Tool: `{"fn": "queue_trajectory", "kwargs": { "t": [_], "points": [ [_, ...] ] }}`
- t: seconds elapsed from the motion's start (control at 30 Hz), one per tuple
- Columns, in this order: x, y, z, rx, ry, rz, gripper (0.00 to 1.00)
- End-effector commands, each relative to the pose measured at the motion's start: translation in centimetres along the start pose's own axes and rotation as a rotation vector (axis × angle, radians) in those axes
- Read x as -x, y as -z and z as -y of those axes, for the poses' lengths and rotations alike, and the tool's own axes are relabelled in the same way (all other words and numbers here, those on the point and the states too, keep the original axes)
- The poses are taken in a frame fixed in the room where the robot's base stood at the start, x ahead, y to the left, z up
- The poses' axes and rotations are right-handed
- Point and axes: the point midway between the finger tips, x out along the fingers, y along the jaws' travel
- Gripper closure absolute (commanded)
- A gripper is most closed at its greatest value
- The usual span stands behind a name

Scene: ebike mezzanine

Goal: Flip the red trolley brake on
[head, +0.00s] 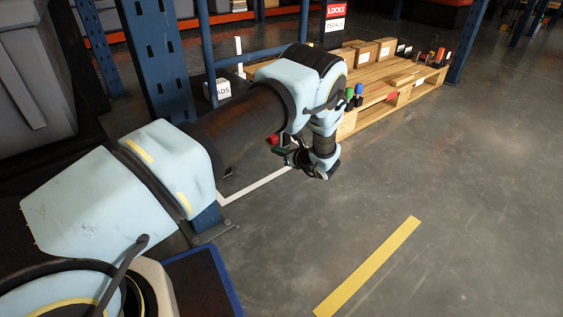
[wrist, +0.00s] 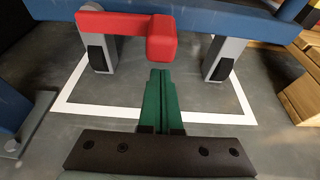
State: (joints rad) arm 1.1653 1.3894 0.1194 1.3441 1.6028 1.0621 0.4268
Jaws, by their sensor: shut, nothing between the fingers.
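The red trolley brake (wrist: 120,24) is a bar with a thick block at its right end, running across the top of the wrist view in front of a blue beam. A small part of the red brake (head: 272,139) shows beside my arm's end in the head view. My gripper (wrist: 160,74) has green fingers, shut and empty, with the tips just below the red block in the picture. I cannot tell whether they touch it. In the head view my gripper (head: 283,141) is small and partly hidden by my wrist.
Grey supports (wrist: 225,58) with dark inserts stand under the blue beam (wrist: 225,18). A white line (wrist: 200,117) marks the floor around them. A wooden pallet (head: 400,95) with boxes lies beyond my arm. Blue rack posts (head: 155,60) stand behind. The floor at right is clear.

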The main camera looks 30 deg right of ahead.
Motion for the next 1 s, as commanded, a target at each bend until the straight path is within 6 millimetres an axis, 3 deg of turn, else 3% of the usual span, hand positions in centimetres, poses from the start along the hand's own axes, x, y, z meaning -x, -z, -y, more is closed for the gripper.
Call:
{"fn": "queue_trajectory", "kwargs": {
  "t": [0.23,0.67,1.0],
  "points": [
    [0.4,-1.1,0.0,-0.001,0.0,0.0,1.0],
    [0.5,-1.3,0.0,0.004,0.002,0.0,1.0],
    [1.2,-2.8,0.7,0.127,0.048,0.002,1.0]
  ]
}}
